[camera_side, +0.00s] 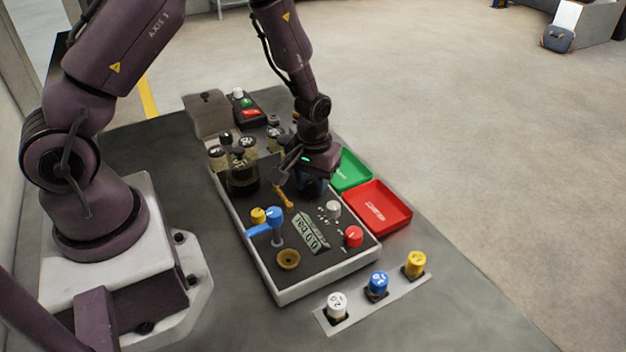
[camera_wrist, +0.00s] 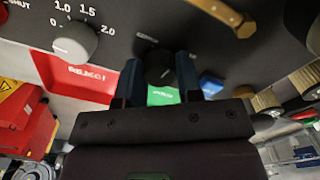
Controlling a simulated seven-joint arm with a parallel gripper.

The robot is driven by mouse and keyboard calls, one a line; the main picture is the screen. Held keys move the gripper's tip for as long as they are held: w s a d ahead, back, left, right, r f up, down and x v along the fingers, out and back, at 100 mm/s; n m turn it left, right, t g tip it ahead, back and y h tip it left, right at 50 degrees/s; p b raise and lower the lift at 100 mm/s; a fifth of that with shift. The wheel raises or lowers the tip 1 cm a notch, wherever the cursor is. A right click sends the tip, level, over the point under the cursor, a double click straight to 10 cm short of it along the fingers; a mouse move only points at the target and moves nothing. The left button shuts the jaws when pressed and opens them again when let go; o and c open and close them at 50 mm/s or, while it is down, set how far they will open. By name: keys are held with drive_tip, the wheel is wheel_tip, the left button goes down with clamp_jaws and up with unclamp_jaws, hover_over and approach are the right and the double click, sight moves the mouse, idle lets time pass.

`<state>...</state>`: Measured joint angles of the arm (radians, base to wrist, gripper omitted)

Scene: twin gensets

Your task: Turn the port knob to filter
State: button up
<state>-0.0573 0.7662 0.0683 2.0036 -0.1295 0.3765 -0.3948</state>
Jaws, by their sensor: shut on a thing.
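My gripper (camera_side: 312,188) reaches down onto the dark panel (camera_side: 330,258) in the side view. In the wrist view my gripper (camera_wrist: 159,80) has its two blue fingers on either side of a small black knob (camera_wrist: 160,68), shut on it. A light pointer mark shows near the knob's top left. The lettering around this knob is too small or hidden to read, so its setting and name cannot be told. In the side view the fingers and arm hide the knob.
A grey dial (camera_wrist: 75,42) marked 0 to 2.0 and a brass lever (camera_wrist: 226,12) are close by. The panel also carries a red knob (camera_side: 354,237) and blue-handled valve (camera_side: 273,217). A green tray (camera_side: 352,172) and red tray (camera_side: 378,207) lie beside it.

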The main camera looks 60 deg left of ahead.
sight(313, 182)
drive_tip(key=m, duration=0.7)
idle(0.6)
drive_tip(key=o, duration=0.9)
drive_tip(key=shift+o, duration=0.2)
wheel_tip(313, 182, up, 13)
